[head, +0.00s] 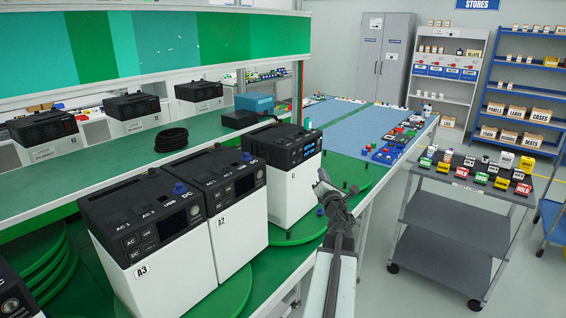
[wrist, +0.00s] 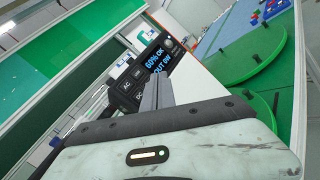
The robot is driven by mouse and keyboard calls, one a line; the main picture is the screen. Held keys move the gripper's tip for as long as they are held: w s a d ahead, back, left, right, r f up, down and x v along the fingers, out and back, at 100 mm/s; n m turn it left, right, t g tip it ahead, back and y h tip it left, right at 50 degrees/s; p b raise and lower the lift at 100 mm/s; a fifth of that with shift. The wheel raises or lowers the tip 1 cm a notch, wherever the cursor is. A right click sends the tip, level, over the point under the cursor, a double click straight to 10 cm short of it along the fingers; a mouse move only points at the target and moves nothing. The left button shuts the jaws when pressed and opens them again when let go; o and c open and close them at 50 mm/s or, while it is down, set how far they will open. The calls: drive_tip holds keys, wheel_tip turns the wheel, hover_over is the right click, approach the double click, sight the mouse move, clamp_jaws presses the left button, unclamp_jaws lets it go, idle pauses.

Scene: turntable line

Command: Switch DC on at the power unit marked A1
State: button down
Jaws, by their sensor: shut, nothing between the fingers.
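A white power unit with a black top (head: 292,185) stands third in the row, right of the units marked A2 and A3; its own mark is too small to read. Its blue screen (head: 309,151) is lit; in the wrist view the screen (wrist: 158,60) seems to read "60% OK, OUT ON". Small dark buttons (wrist: 126,87) sit beside the screen. My gripper (head: 322,180) is shut and empty, just right of this unit's front. In the wrist view its fingertips (wrist: 163,76) point at the panel just below the screen; contact is unclear.
Unit A2 (head: 230,235) and unit A3 (head: 165,275) stand close by on the left, screens dark.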

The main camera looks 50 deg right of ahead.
drive_tip(key=shift+s, duration=0.1)
approach(297, 159)
drive_tip(key=shift+s+d+x, duration=0.15)
drive_tip(key=shift+s+x, duration=0.05)
drive_tip(key=shift+x, duration=0.85)
drive_tip(key=shift+s+d+x, duration=0.15)
drive_tip(key=shift+d+x, duration=0.05)
drive_tip(key=shift+x, duration=0.8)
drive_tip(key=shift+w+r, duration=0.1)
idle(0.5)
drive_tip(key=shift+w, duration=0.3)
drive_tip(key=shift+w, duration=0.35)
idle(0.7)
drive_tip(key=shift+s, duration=0.75)
